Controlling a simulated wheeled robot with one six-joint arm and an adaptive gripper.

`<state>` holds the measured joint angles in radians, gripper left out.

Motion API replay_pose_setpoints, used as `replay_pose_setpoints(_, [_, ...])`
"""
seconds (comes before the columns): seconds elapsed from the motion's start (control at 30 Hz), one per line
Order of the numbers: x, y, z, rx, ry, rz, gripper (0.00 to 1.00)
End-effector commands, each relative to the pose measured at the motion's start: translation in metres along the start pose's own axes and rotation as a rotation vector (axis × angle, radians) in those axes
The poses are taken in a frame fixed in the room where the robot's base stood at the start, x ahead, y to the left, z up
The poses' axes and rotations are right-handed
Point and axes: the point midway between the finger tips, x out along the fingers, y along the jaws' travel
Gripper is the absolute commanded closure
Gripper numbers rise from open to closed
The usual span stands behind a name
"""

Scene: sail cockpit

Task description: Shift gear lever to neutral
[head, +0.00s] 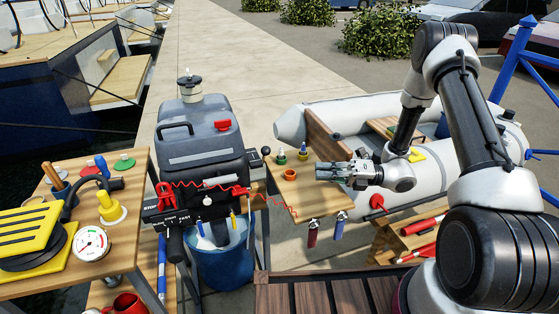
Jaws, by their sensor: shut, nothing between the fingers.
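The outboard motor (205,140) stands upright in the middle, with a dark grey cowl. A black round-ended lever (266,151) sticks out at its right side and looks like the gear lever; its exact position is too small to tell. My gripper (326,170) is shut and empty, pointing left above the small wooden table. It is to the right of the lever and apart from it.
The small table (325,200) holds bottles (303,151) and an orange pot (290,174) between my gripper and the motor. A red coiled cord (240,190) hangs across the motor's front. A blue bucket (222,265) stands below. A grey inflatable boat (450,125) lies behind my arm.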

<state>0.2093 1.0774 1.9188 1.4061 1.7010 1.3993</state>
Motion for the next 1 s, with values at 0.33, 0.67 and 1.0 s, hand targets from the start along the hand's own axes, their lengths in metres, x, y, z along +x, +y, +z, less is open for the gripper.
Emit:
replay_pose_setpoints(0.33, [0.028, 0.0, -0.001, 0.001, 0.005, 0.0, 1.0])
replay_pose_setpoints(0.67, [0.099, 0.001, -0.001, -0.001, 0.006, 0.001, 1.0])
replay_pose_setpoints(1.0, [0.127, 0.0, 0.026, -0.003, 0.003, -0.001, 1.0])
